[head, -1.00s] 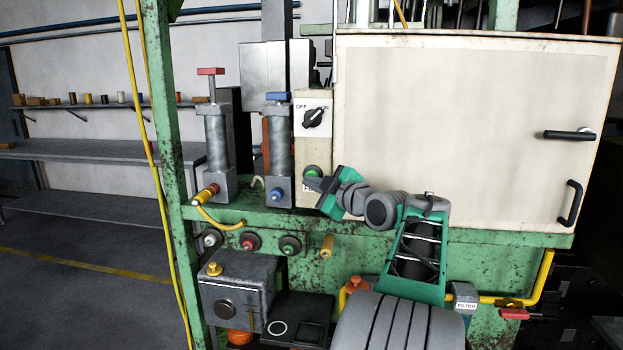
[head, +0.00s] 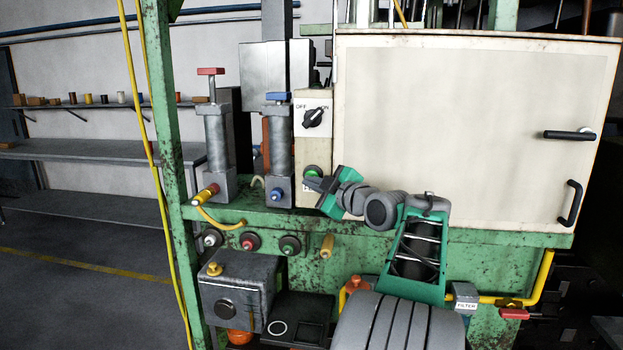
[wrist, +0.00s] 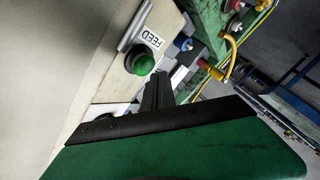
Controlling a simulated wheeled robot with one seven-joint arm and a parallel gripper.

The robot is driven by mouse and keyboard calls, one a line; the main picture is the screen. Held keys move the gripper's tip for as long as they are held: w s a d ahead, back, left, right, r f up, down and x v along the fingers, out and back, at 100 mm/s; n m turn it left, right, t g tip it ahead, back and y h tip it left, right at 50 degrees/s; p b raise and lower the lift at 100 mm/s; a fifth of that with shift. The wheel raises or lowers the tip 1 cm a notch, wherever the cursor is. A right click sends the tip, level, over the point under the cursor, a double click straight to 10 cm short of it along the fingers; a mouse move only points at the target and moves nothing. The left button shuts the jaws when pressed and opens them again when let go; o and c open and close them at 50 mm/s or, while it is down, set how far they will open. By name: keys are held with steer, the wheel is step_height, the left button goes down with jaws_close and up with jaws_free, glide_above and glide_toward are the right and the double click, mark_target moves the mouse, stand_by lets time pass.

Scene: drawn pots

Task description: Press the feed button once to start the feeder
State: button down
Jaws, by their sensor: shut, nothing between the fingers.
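The green feed button (head: 311,170) sits on the narrow cream panel, below the OFF/ON switch; in the wrist view it is a green dome (wrist: 142,64) on a dark collar beside the FEED label (wrist: 152,38). My gripper (head: 308,184) is shut and empty, its tips close to the panel just below the button in the head view. In the wrist view my finger tips (wrist: 159,76) show right beside the button, and I cannot tell whether they touch it. In the head view the fingers cover part of the label below the button.
A black OFF/ON selector switch (head: 313,118) is above the button. A blue-handled cylinder (head: 278,145) stands close on its left. A large cream door (head: 460,120) with black handles fills the right. Several coloured knobs line the green frame (head: 340,222) below.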

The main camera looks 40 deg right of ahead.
steer(key=shift+d, duration=0.1)
steer(key=shift+w+d, duration=0.25)
steer(key=shift+w+d, duration=0.4)
steer(key=shift+d, duration=0.1)
stand_by(0.9)
steer(key=shift+s+a+b, duration=0.65)
steer(key=shift+a+b, duration=0.2)
steer(key=shift+b, duration=0.3)
steer(key=shift+f, duration=0.1)
